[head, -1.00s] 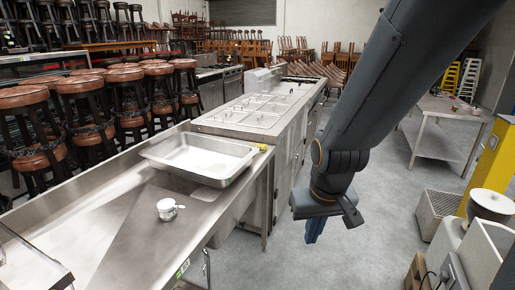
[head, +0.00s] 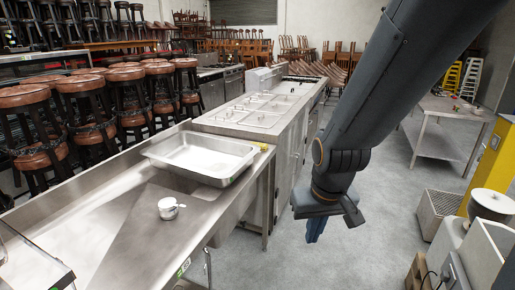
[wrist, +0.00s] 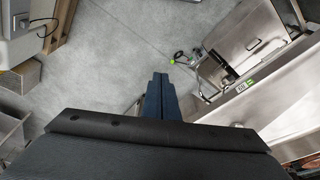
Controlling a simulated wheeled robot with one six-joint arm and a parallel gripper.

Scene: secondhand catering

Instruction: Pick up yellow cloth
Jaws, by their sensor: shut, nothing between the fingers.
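A small yellow item (head: 263,147) lies on the steel counter at the right rear corner of the metal pan. It is too small to tell for sure that it is the yellow cloth. My gripper (head: 314,232) hangs over the floor, right of the counter and apart from it, pointing down. In the wrist view my gripper (wrist: 160,77) has its blue fingers together, with nothing between them. No yellow cloth shows in the wrist view.
A steel counter (head: 95,215) carries a shallow metal pan (head: 200,158) and a small white cup (head: 169,209). A serving unit (head: 240,120) adjoins it behind. Bar stools (head: 90,100) crowd the left. A work table (head: 440,110) stands right; grey floor (head: 385,225) is open between.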

